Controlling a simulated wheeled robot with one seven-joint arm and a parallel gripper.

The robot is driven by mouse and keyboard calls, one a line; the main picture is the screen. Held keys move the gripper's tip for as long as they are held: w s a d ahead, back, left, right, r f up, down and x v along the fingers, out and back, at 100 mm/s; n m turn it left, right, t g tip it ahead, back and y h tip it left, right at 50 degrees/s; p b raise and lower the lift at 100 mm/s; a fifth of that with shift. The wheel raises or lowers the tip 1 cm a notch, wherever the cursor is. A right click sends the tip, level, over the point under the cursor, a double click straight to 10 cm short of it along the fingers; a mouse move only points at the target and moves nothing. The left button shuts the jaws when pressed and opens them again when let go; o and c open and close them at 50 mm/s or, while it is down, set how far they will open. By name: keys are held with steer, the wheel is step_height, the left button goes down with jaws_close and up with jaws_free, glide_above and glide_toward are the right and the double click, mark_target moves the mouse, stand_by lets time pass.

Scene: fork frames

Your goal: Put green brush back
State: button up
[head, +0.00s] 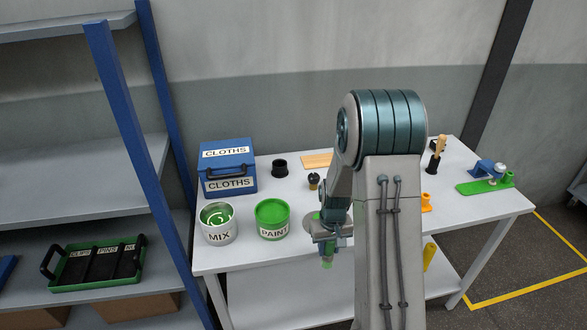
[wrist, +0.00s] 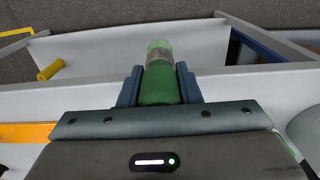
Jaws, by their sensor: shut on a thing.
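My gripper (head: 327,246) is shut on the green brush (head: 327,263), just in front of the table's front edge in the head view. In the wrist view the green brush (wrist: 160,82) sits between the two fingers of my gripper (wrist: 159,76). Its green body is nearest, then a greyish band, then a paler green end pointing away. In the head view only a short green end shows below the fingers. A black cup (head: 280,168) stands on the table near the blue box. A smaller dark cup (head: 314,183) with a yellowish top stands nearby.
A MIX tin (head: 220,236) and a green PAINT tin (head: 272,233) stand at the front left of the table (head: 295,259). A blue CLOTHS box (head: 228,183) is behind them. A wooden-handled tool (head: 438,147) and a green-based fixture (head: 480,188) stand right.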

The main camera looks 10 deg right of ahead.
step_height(320, 180, up, 6)
steer(key=p, duration=0.4)
steer(key=shift+w+r+p, duration=0.1)
steer(key=shift+r+p, duration=0.05)
steer(key=shift+p, duration=0.25)
steer(key=w+d+r+n, duration=0.1)
steer(key=w+d+r, duration=0.1)
steer(key=w+r, duration=0.6)
steer(key=w+d+r+n, duration=0.2)
steer(key=w+r, duration=0.7)
steer(key=shift+w+d+r+n+b, duration=0.15)
steer(key=shift+w+r+n+b, duration=0.15)
steer(key=shift+w+b, duration=0.15)
